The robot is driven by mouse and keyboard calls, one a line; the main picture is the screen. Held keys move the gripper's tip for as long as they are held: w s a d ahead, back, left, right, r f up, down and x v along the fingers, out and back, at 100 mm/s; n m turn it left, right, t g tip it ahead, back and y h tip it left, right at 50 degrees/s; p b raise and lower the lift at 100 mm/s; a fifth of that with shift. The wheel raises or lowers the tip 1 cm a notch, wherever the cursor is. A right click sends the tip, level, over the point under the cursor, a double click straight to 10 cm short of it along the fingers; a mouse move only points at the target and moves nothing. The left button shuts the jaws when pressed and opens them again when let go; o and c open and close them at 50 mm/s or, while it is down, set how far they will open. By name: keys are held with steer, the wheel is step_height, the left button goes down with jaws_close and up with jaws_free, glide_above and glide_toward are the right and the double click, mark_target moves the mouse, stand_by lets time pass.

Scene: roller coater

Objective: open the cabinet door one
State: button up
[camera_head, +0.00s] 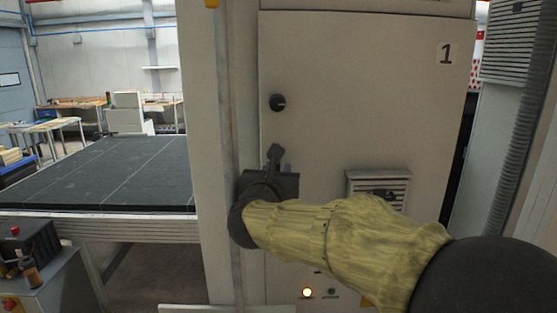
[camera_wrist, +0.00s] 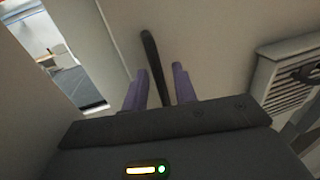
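Cabinet door one (camera_head: 360,120) is a pale grey panel marked "1" at its upper right, and it looks shut. A dark handle (camera_head: 274,152) stands out near its left edge, partly hidden by my gripper (camera_head: 280,168). In the wrist view the handle (camera_wrist: 152,55) is a slim black bar, slightly tilted, lying between the two purple fingers of my gripper (camera_wrist: 160,68). The fingers are apart, with gaps on both sides of the bar; the left finger is closer.
A round black knob (camera_head: 278,102) sits above the handle. A vent (camera_head: 378,184) protrudes from the door to the right, partly behind my arm. A pale post (camera_head: 208,150) and a large black-topped table (camera_head: 110,172) stand left. A ribbed hose (camera_head: 522,130) runs along the right.

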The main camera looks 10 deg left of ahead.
steer(key=shift+w, duration=0.45)
jaws_close()
steer(key=shift+s, duration=0.1)
